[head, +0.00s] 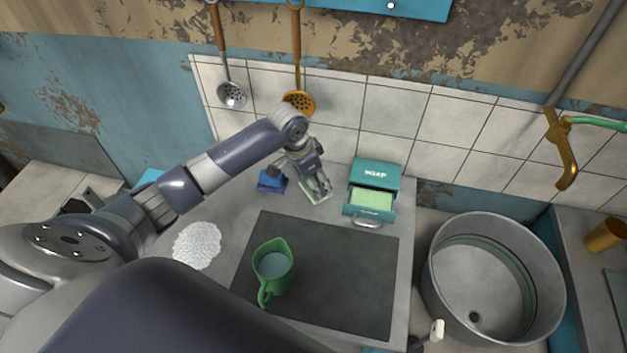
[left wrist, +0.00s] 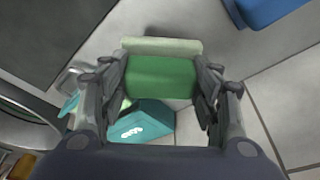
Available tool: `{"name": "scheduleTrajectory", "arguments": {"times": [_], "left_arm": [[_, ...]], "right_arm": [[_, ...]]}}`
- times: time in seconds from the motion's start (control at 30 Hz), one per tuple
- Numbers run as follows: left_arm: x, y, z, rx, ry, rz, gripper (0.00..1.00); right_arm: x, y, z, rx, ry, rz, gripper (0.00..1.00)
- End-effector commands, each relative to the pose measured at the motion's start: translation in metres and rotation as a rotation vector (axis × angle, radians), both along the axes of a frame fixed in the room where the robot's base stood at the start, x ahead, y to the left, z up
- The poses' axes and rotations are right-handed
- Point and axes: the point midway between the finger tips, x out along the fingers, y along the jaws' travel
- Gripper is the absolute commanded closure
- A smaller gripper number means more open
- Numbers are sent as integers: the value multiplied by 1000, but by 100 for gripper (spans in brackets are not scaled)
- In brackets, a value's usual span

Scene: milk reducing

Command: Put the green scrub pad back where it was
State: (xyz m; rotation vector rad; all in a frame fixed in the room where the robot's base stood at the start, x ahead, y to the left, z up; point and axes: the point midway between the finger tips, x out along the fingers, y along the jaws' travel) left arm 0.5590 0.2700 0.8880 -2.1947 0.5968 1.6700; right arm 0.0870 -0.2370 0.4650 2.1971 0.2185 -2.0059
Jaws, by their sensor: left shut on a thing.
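The green scrub pad (left wrist: 160,78), with a pale edge layer, is between the fingers of my left gripper (left wrist: 162,92) in the left wrist view. In the head view my left gripper (head: 319,186) is shut on the pad (head: 312,193), over the back of the counter, between a small blue object and a teal soap box. Fingers partly cover the pad, and I cannot tell whether it touches the counter. My right gripper is not in view.
The teal soap box (head: 375,173) has an open drawer holding a light green block (head: 371,199). The blue object (head: 271,181) stands left of the pad. A green pitcher (head: 281,283) is on the dark panel (head: 335,304). A white textured disc (head: 197,245) lies left; a round metal basin (head: 545,290) is right.

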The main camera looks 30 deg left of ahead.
Motion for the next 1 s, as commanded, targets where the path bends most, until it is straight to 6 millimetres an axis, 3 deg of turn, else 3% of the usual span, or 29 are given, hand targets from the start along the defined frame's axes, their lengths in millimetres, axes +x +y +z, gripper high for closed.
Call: {"name": "scheduleTrajectory", "arguments": {"times": [0.27, 0.5, 0.93, 0.97, 1.0], "left_arm": [[17, 10, -1, -1, -1, 1, 65], [16, 10, -33, -1, 3, 0, 65], [16, 10, -41, 0, 0, 0, 65], [16, 10, -40, -1, -1, 0, 36], [16, 10, -40, 0, 0, 0, 26]], "right_arm": [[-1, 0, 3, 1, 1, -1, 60], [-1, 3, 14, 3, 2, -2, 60], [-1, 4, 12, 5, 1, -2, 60], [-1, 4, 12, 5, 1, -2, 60], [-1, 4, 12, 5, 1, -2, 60]]}}
